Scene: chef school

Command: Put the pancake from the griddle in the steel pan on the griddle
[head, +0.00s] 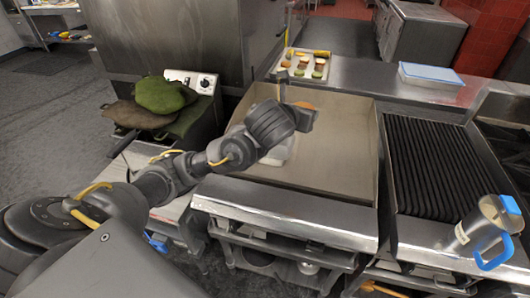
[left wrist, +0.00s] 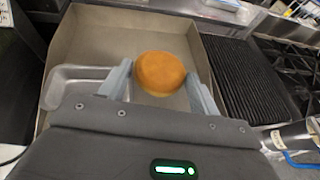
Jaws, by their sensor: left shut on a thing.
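The pancake (left wrist: 160,72) is thick, round and golden brown, and sits between the two fingers of my left gripper (left wrist: 162,88) in the left wrist view. The gripper is shut on it. In the head view my left gripper (head: 300,117) is over the griddle (head: 345,150), and only an orange edge of the pancake (head: 304,104) shows. The steel pan (left wrist: 62,92) is on the griddle at left in the wrist view, left of the pancake. In the head view most of the pan (head: 279,154) is hidden behind my gripper. My right gripper is not in view.
A ribbed black grill (head: 430,130) adjoins the griddle at right. A steel jug with a blue handle (head: 482,226) stands at its front. A tray of food pieces (head: 295,66) and a blue-topped container (head: 430,75) are behind. Green cloth items (head: 163,95) lie at left. The griddle's right part is clear.

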